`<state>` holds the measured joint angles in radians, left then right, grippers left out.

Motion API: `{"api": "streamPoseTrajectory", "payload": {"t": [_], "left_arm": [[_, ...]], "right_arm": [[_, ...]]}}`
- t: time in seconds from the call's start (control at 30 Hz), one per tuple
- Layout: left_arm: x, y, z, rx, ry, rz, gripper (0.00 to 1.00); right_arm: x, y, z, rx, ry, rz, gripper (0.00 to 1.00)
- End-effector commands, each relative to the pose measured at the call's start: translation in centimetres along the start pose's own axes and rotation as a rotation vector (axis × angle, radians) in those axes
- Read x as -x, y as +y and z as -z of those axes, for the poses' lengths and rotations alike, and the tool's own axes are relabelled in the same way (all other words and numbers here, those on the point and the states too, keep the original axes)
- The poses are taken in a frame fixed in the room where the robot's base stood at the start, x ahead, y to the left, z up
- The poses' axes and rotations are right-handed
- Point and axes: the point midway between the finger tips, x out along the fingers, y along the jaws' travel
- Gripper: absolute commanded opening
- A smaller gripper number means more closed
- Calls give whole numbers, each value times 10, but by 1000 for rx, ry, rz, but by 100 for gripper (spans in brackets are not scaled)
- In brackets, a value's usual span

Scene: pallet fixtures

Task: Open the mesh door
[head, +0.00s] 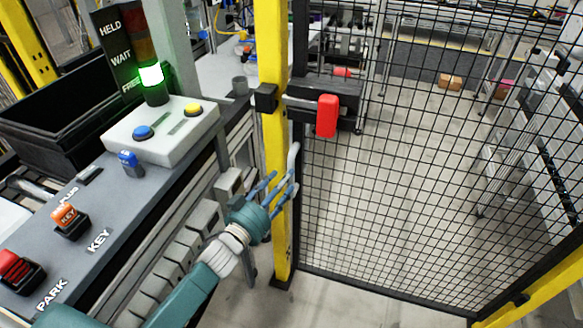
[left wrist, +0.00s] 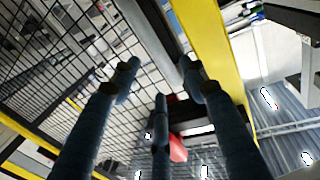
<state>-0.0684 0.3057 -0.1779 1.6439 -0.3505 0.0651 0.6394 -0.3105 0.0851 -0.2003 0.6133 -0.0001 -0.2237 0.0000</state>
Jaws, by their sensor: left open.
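The black mesh door (head: 400,170) fills the right of the head view. Its left edge stands against the yellow post (head: 272,120), so it looks closed. A pale upright handle (head: 293,158) sits on that edge, below a black latch box with a red block (head: 327,115). My left gripper (head: 280,188) is open, its fingers at the handle's lower part; contact cannot be told. In the left wrist view the fingers (left wrist: 160,85) spread near a grey bar (left wrist: 148,35), with the mesh (left wrist: 60,50) to the left. My right gripper is not in view.
A signal tower (head: 150,75) shows green at FREE. A white button box (head: 160,130) and a grey bench with an orange KEY piece (head: 66,217) and a red PARK piece (head: 15,268) stand left. The floor behind the door is mostly clear.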

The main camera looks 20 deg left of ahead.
Motion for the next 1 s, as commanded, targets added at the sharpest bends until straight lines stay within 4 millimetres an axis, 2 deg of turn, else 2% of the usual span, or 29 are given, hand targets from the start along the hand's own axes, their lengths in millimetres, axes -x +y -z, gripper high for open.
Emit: {"api": "streamPoseTrajectory", "payload": {"t": [0.1,0.3,0.5,0.73,0.77,0.97,1.0], "left_arm": [[-25,-1,1,-1,1,1,44],[-53,0,0,1,0,1,44],[-63,0,-1,-1,-1,0,44],[-64,0,-1,-1,-2,0,44],[-64,0,-1,-1,-2,0,40],[-63,0,-1,-1,-2,1,0],[-63,0,-1,-1,-2,1,0]], "right_arm": [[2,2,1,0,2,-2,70],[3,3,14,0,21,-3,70],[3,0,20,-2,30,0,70],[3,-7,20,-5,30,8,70],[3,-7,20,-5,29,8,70],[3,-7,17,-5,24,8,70],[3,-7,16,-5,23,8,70]]}}
